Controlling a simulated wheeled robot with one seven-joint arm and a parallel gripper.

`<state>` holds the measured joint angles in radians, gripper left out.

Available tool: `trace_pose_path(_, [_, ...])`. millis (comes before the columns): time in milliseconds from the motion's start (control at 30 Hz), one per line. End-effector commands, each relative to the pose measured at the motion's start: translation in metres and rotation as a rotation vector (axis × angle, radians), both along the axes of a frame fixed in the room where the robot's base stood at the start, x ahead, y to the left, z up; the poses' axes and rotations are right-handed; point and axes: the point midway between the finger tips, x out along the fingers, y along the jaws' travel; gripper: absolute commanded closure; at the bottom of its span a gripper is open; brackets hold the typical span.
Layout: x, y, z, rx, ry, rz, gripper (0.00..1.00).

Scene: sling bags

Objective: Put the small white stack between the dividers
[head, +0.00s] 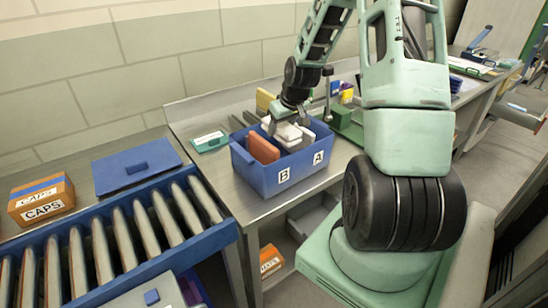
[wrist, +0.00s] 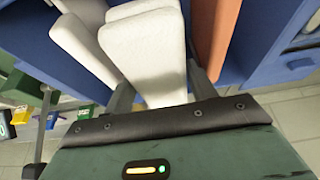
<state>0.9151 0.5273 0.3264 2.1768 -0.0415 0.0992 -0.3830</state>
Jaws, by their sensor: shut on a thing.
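My gripper (head: 284,122) is over the blue bin (head: 262,180) marked B and A, pointing down into it. Its fingers, in the wrist view (wrist: 162,90), are shut on a white stack (wrist: 150,62). In the head view the white stack (head: 289,134) is at the bin's opening, partly hidden by my gripper. Another white piece (wrist: 82,48) is close beside the held stack in the wrist view. An orange-brown slab (head: 263,148) stands in the bin left of the held stack; it also shows in the wrist view (wrist: 217,38). The dividers and bin floor are hidden.
A green-edged card tray (head: 210,141) lies left of the bin, and a green stand (head: 347,125) is to its right. A roller conveyor (head: 110,240), a blue lid (head: 135,165) and a CAPS box (head: 41,199) are further left.

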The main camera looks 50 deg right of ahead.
Motion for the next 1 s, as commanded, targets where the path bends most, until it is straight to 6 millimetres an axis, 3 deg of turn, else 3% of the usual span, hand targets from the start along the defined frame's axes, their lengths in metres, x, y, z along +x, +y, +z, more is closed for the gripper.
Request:
trace_pose_path(200, [-0.001, 0.001, -0.036, 0.003, 0.003, 0.001, 0.69])
trace_pose_path(600, [-0.001, 0.001, -0.079, 0.002, 0.004, 0.002, 0.69])
trace_pose_path(1000, [0.000, 0.000, -0.087, 0.000, 0.001, 0.001, 0.69])
